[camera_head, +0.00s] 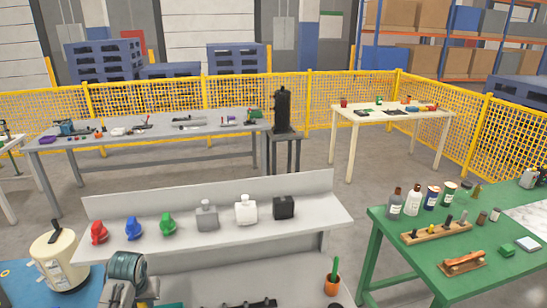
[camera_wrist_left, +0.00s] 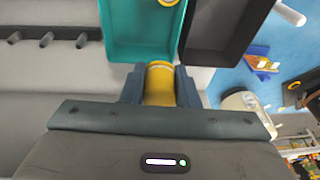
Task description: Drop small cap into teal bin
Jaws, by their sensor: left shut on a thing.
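My left gripper (camera_wrist_left: 160,77) is shut on a short yellow cylindrical piece (camera_wrist_left: 159,86) with a paler rim, which looks like the small cap. The teal bin (camera_wrist_left: 142,40) is at the top of the left wrist view, just beyond the fingertips. The piece shows at the bin's near edge; I cannot tell its height above the bin. A yellow ring-like thing (camera_wrist_left: 168,2) is partly visible at the upper edge of the teal bin. My right gripper is in neither view.
A dark bin (camera_wrist_left: 217,30) stands right beside the teal bin. A cream canister (camera_head: 58,258) stands at the lower left. A grey shelf (camera_head: 215,232) holds bottles and coloured parts. A potted cactus (camera_head: 332,283) stands at its front right. A green table (camera_head: 400,255) is at right.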

